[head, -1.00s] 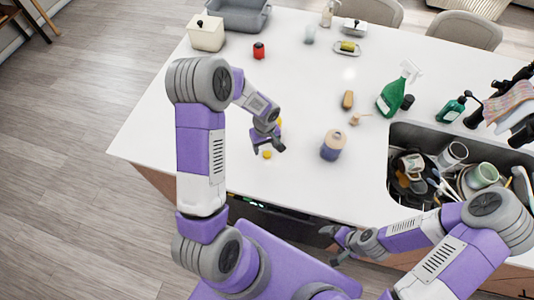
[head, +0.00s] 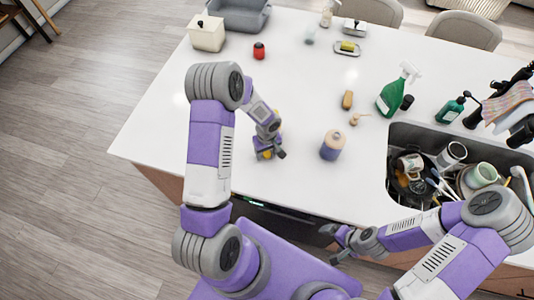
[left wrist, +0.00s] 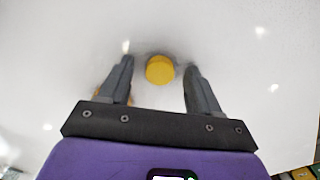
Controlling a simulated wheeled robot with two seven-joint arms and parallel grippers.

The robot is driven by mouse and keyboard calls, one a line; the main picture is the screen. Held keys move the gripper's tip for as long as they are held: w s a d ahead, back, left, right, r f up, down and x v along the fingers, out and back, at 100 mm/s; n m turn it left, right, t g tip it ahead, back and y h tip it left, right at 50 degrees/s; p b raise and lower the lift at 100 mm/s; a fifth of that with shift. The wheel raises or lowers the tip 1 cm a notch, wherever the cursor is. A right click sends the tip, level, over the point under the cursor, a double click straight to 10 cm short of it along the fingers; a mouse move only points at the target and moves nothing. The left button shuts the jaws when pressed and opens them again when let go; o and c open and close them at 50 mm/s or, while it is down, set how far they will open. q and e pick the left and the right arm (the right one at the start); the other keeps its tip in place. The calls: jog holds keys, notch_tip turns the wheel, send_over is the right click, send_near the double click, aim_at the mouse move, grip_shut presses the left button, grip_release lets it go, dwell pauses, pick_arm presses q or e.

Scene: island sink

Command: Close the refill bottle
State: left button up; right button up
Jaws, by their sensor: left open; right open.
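A round yellow cap (head: 267,155) lies on the white counter near its front edge. My left gripper (head: 271,154) is open and low over it. In the left wrist view the cap (left wrist: 160,69) shows between the two open fingers, slightly beyond their tips, with no clear contact. A small yellow part (head: 277,113) shows behind my left wrist; the rest of that thing is hidden. A blue-purple container with a tan top (head: 332,146) stands upright to the right of my left gripper. I cannot tell which is the refill bottle. My right gripper (head: 331,243) is open and empty before the counter's front edge.
A green spray bottle (head: 391,98), a small green bottle (head: 450,110) and a brush (head: 347,99) stand or lie near the sink (head: 405,131), which holds several dishes. A red jar (head: 259,50) is farther back.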

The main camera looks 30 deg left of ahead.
aim_at(267, 154)
pick_arm(q)
jog(key=shift+c, duration=0.4)
jog(key=c, duration=1)
notch_tip(267, 154, up, 10)
